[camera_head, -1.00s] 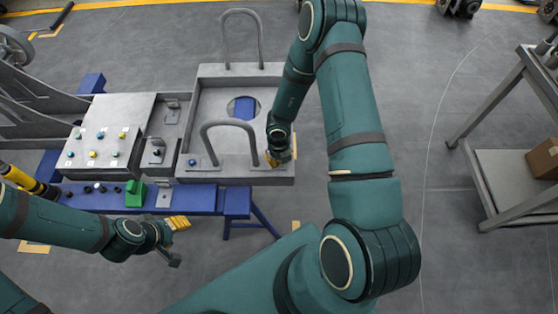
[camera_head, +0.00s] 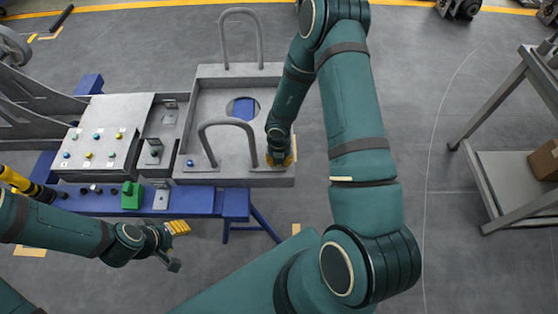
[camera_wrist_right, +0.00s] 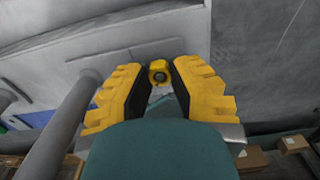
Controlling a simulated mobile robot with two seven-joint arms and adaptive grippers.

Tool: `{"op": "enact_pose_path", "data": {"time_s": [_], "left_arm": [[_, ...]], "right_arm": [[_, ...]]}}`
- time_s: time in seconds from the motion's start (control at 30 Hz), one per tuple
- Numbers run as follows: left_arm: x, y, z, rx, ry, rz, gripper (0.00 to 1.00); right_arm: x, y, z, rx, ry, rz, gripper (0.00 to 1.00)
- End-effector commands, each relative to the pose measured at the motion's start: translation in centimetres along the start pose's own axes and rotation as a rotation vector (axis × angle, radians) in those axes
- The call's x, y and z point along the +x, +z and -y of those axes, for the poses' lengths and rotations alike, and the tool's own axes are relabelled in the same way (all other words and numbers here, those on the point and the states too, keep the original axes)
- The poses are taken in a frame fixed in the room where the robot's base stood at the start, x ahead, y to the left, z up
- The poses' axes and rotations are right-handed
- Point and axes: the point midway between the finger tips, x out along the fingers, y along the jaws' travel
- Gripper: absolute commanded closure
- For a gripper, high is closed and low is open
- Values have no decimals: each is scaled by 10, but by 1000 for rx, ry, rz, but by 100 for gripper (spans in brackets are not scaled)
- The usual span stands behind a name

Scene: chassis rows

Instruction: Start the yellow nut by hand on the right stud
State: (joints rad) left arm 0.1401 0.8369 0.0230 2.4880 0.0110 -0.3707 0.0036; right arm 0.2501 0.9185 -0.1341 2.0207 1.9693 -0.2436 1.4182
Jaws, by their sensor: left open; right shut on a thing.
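The yellow nut (camera_wrist_right: 159,72) sits between the fingertips of my right gripper (camera_wrist_right: 160,80) in the right wrist view. The gripper is shut on it, and a dark round centre shows in the nut. In the head view my right gripper (camera_head: 280,158) is at the front right corner of the grey tray-like chassis part (camera_head: 215,172). The right stud cannot be made out; gripper and nut cover that corner, so I cannot tell whether the nut touches it. My left gripper (camera_head: 175,247) is open and empty, in front of the blue beam (camera_head: 205,201).
A grey hoop handle (camera_head: 228,123) rises just left of my right gripper. A small blue piece (camera_head: 190,162) is at the tray's front left. A panel (camera_head: 100,147) with several coloured pieces and a green block (camera_head: 133,194) lie left.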

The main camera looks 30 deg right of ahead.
Motion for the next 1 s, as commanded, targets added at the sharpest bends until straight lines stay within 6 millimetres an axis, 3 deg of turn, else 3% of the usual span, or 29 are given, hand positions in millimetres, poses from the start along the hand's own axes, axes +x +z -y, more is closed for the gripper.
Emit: {"op": "enact_pose_path", "data": {"time_s": [0.2,0.23,0.3,0.67,0.87,1.0], "left_arm": [[0,0,0,0,0,0,53],[0,0,0,0,0,0,53],[0,0,0,0,0,0,53],[0,0,0,0,0,0,53],[0,0,0,0,0,0,53],[0,0,0,0,0,0,53]], "right_arm": [[0,0,0,-3,0,-1,100],[0,0,0,-3,0,0,67],[0,0,0,-4,0,0,50],[-4,0,0,-4,1,0,50],[-29,1,0,-2,3,3,50],[-58,1,0,-1,3,4,50]]}}
